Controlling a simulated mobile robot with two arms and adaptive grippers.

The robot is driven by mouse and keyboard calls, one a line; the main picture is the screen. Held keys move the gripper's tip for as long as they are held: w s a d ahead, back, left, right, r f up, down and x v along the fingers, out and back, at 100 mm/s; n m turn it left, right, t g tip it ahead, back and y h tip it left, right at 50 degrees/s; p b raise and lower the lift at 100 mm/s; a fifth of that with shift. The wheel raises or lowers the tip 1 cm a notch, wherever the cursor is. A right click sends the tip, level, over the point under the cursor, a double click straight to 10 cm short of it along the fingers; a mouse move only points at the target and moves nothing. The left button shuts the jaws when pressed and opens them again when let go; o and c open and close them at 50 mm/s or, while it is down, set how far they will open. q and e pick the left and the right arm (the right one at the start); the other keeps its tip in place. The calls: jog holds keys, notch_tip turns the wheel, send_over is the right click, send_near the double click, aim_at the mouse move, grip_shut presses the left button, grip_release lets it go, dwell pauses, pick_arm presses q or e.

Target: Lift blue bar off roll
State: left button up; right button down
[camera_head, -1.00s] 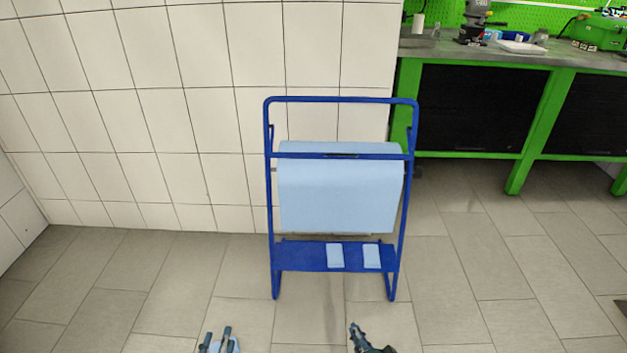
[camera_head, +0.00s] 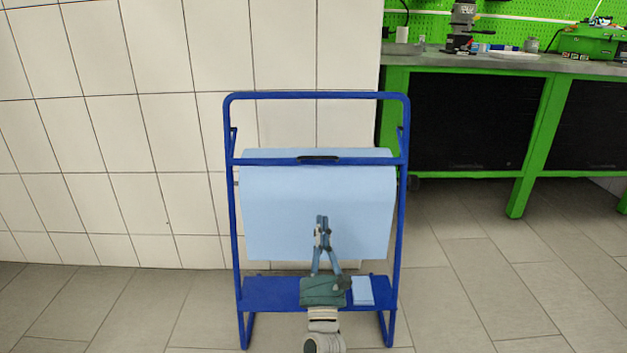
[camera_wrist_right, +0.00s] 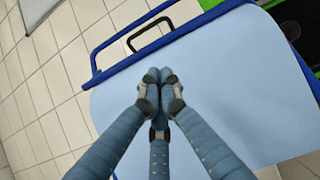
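The blue bar (camera_head: 270,161) lies level across the front of the light blue roll (camera_head: 275,210), near its top, on a blue frame. A dark handle (camera_head: 319,159) sits at the bar's middle. My right gripper (camera_head: 321,219) is in front of the roll's hanging sheet, below the handle. Its fingertips are together, with nothing seen between them. In the right wrist view, the bar (camera_wrist_right: 190,29) and its looped handle (camera_wrist_right: 150,33) show beyond the closed fingertips (camera_wrist_right: 158,88), apart from them. My left gripper is out of view.
The blue frame (camera_head: 405,235) has a lower shelf (camera_head: 265,291) with a light blue folded cloth (camera_head: 362,290). A tiled wall (camera_head: 165,150) stands behind. A green workbench (camera_head: 519,145) is at the back right. The floor (camera_head: 480,280) at right is clear.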

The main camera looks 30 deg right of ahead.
aim_at(321, 192)
jog(key=b+x, duration=0.2)
jog(key=x, duration=0.7)
jog(key=shift+w+r, duration=0.1)
jog(key=shift+w, duration=0.1)
jog(key=r, duration=0.2)
jog(key=w+r, duration=0.1)
jog(key=shift+d+r, duration=0.2)
jog(key=shift+d, duration=0.15)
jog(key=shift+r, duration=0.45)
